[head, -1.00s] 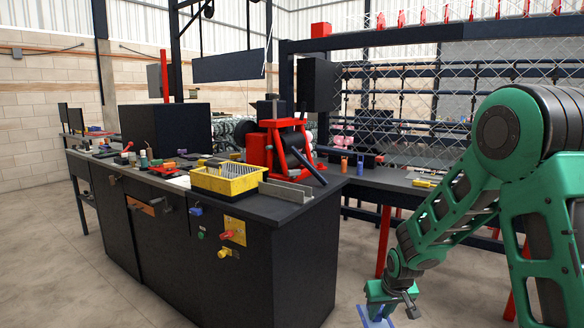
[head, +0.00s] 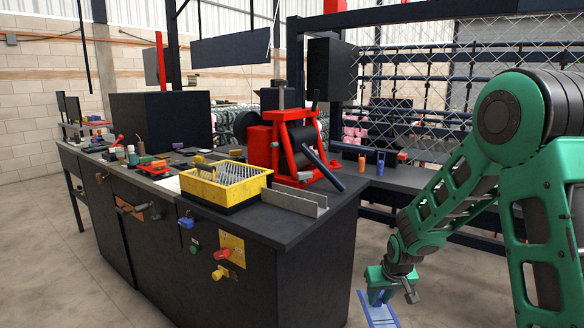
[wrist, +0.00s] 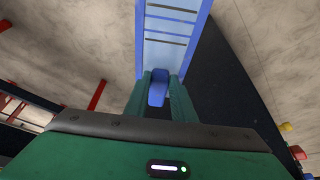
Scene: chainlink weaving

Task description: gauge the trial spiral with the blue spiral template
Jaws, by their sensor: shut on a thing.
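My gripper (head: 378,294) is low at the right in the head view, in front of the dark bench's right end. It is shut on the blue spiral template (head: 379,313), a flat blue piece that hangs below the fingers in the air. In the wrist view the template (wrist: 165,45) reaches away from the fingers (wrist: 160,90), with dark slots across its pale face. A grey metal channel (head: 294,203) lies on the bench near its front right corner. I cannot tell which object is the trial spiral.
The bench top (head: 290,233) has a narrow clear strip at its front edge. A yellow basket (head: 225,190) of wire pieces and a red machine (head: 296,148) stand on it. Knobs (head: 222,254) stick out of the bench front. An orange and a blue holder (head: 380,170) stand behind.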

